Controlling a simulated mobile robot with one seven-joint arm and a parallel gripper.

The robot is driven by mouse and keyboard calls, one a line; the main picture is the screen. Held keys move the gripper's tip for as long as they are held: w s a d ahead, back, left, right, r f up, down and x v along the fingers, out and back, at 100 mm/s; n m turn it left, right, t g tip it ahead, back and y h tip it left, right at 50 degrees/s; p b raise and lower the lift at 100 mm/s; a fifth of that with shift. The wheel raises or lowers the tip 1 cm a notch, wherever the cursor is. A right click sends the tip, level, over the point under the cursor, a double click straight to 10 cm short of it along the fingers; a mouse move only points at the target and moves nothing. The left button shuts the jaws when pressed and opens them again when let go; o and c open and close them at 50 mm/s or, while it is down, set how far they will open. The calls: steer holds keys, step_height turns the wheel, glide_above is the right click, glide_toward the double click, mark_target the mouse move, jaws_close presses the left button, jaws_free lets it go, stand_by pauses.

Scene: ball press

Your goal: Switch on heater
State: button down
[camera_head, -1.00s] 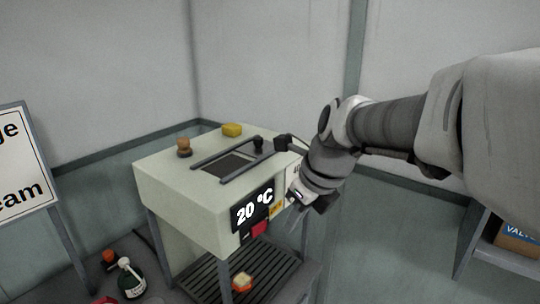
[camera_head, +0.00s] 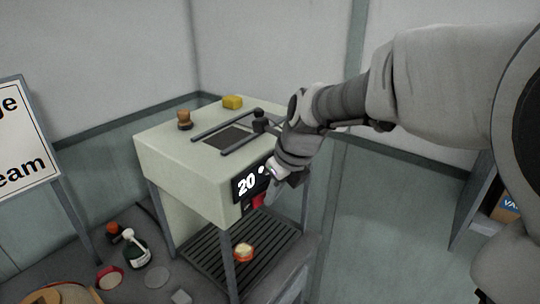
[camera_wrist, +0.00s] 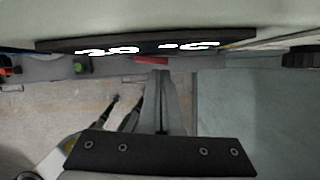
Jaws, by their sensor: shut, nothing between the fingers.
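The heater is part of a cream box-shaped machine (camera_head: 185,170) on grey legs. Its black display (camera_head: 246,184) reads 20, with the rest of the reading partly hidden by my gripper. A red switch (camera_head: 258,201) sits under the display on the front face. In the wrist view, the red switch (camera_wrist: 152,60) is just beyond my fingertips, below the display (camera_wrist: 150,46). My gripper (camera_head: 271,199) is shut and empty, close to the front face near the switch. I cannot tell whether the fingertips touch it.
On the machine's top are a rail slot with a black knob (camera_head: 260,114), a brown knob (camera_head: 184,119) and a yellow block (camera_head: 233,102). A slatted shelf (camera_head: 262,262) below bears a small orange-and-yellow thing (camera_head: 244,252). The floor at right is clear.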

steer(key=shift+w+a+n+p, duration=0.15)
steer(key=shift+w+n+p, duration=0.2)
steer(key=shift+n, duration=0.15)
steer(key=shift+s+a, duration=0.1)
steer(key=shift+s, duration=0.05)
steer(key=shift+s+a, duration=0.25)
steer(key=shift+s, duration=0.3)
steer(key=shift+d, duration=0.15)
